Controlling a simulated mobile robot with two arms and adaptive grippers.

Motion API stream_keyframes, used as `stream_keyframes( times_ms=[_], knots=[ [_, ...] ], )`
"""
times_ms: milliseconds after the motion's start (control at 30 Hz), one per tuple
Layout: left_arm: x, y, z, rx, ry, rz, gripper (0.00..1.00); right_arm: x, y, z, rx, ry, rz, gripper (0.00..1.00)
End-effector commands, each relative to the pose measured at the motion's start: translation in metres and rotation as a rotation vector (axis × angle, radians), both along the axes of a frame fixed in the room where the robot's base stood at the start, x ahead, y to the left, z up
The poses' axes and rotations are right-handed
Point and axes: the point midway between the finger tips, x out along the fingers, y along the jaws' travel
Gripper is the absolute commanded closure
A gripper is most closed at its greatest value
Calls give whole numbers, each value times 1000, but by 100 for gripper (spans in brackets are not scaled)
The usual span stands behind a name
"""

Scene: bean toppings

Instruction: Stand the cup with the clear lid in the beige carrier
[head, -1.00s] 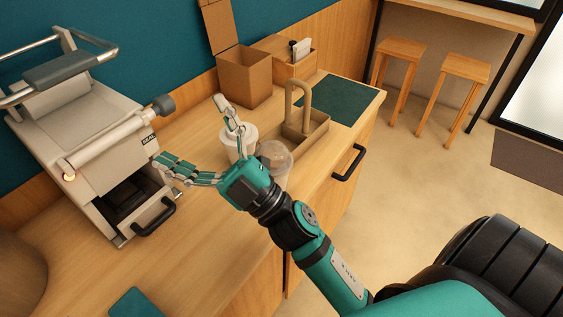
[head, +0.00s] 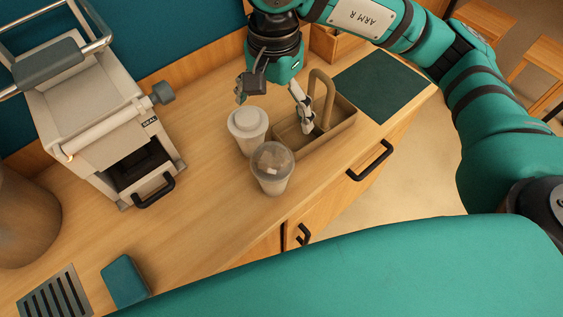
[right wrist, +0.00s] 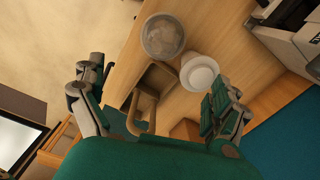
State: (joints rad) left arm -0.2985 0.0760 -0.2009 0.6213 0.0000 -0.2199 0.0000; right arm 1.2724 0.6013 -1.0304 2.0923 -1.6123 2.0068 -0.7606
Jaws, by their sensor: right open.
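The cup with the clear domed lid (head: 273,172) stands upright on the counter, in front of a cup with a white lid (head: 247,132). The beige carrier (head: 342,128) with its arched handle stands to their right and looks empty where I can see it. My right gripper (head: 273,108) is open and empty, above and behind the cups, with one finger in front of the carrier's handle in the picture. In the right wrist view the clear-lid cup (right wrist: 162,37), white-lid cup (right wrist: 199,73) and carrier (right wrist: 158,77) lie between or beyond the spread fingers. My left gripper is not in view.
A sealing machine (head: 100,110) stands at the left, with a brown round container (head: 25,220) nearer. A dark green mat (head: 385,82) lies right of the carrier. A drain grate (head: 55,298) and a teal block (head: 125,281) are at the front left. Counter left of the cups is clear.

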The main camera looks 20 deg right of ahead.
Motion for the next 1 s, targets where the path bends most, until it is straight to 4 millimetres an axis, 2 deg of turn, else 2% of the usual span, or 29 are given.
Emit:
stream_keyframes(
  times_ms=[167,500,600,767,867,1000],
  knots=[
    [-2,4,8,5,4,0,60,-2,-1,-27,-7,8,1,0],
    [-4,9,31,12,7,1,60,-2,0,-98,-3,6,0,0],
    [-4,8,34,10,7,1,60,-1,0,-111,-2,5,0,0],
    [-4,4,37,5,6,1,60,-1,1,-120,-2,2,1,0],
    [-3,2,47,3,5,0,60,-2,1,-129,-3,8,0,0],
    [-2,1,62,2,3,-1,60,-1,2,-151,-3,6,-1,0]
  ],
)
